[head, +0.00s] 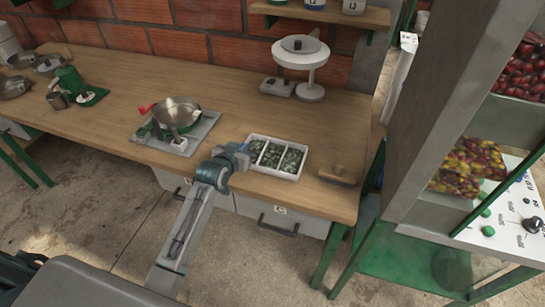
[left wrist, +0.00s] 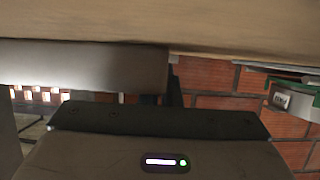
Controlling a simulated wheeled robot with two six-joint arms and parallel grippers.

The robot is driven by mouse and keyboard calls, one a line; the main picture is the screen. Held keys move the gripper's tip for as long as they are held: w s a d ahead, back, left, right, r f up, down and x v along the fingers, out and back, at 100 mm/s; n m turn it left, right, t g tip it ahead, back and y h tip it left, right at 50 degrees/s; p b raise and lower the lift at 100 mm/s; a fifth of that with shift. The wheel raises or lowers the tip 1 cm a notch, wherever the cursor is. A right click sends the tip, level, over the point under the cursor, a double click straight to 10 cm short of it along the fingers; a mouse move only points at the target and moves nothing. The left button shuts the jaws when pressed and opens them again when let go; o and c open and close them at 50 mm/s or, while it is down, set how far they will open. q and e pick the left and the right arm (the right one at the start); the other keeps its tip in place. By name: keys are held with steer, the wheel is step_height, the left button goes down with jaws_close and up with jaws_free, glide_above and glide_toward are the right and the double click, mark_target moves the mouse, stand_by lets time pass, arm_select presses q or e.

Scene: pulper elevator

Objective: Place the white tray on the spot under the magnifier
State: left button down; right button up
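The white tray (head: 274,171) sits near the front edge of the wooden table in the head view. It has three compartments with dark green beans in them. The magnifier (head: 301,56), a white round head on a stand with a round white foot, stands at the back right of the table. The left wrist view shows a dark gripper body (left wrist: 160,120) but no clear fingertips. My right gripper is in neither view.
Bare tabletop (head: 330,130) lies between tray and magnifier. A grey post and shelf unit (head: 450,110) stand at the right.

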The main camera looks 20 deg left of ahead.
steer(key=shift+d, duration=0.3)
arm_select(q)
steer(key=shift+r, duration=0.2)
